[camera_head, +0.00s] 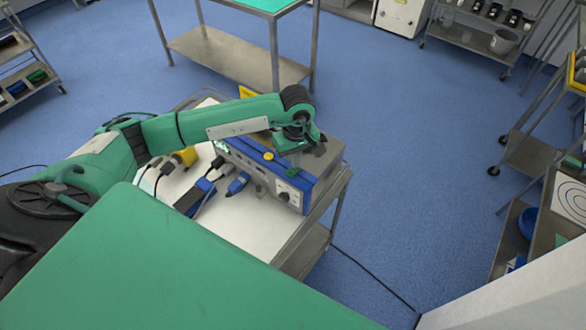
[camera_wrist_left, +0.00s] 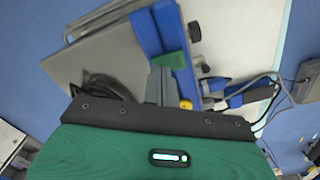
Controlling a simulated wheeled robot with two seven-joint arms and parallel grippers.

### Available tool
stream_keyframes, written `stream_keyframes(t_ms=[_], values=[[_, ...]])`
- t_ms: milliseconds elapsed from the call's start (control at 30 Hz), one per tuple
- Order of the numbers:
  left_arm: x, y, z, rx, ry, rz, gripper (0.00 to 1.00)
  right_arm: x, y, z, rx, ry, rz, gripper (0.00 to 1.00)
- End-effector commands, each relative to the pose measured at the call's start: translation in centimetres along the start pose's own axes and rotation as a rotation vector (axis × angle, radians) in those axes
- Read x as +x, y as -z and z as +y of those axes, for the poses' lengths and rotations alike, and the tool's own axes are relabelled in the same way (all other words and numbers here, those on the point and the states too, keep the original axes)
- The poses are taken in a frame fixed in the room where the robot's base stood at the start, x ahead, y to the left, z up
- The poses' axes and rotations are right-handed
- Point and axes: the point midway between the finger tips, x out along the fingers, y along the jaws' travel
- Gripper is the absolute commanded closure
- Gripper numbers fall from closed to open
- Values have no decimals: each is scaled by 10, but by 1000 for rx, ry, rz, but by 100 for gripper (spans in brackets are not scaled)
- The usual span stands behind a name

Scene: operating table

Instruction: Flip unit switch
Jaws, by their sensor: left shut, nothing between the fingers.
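The unit is a grey box with blue trim (camera_head: 258,165) on a white-topped cart. Its front panel carries a yellow round part (camera_head: 268,156) and a dark knob (camera_head: 282,197). In the left wrist view the unit's grey top (camera_wrist_left: 110,62) and knob (camera_wrist_left: 195,31) show. My left gripper (camera_head: 296,160) is over the unit's top, near the knob end, pointing down. In the left wrist view its fingers (camera_wrist_left: 158,85) are together and empty, beside a small green patch (camera_wrist_left: 171,63). I cannot tell contact, or make out the switch clearly. My right gripper is out of view.
Dark and blue plugs with cables (camera_head: 238,184) lie on the white cart top (camera_head: 235,222) in front of the unit. A green surface (camera_head: 170,270) fills the near foreground. A steel table (camera_head: 225,58) stands behind.

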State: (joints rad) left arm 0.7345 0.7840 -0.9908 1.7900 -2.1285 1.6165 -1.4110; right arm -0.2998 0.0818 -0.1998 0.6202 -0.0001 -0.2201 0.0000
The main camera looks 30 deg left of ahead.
Motion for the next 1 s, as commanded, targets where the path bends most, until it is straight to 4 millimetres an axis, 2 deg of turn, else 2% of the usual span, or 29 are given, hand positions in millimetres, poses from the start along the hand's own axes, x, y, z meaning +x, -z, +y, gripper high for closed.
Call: stream_keyframes(t_ms=[633,1000], values=[[-54,0,0,0,-2,1,100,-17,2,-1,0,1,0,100],[-59,0,0,0,0,-1,100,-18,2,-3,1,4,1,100]])
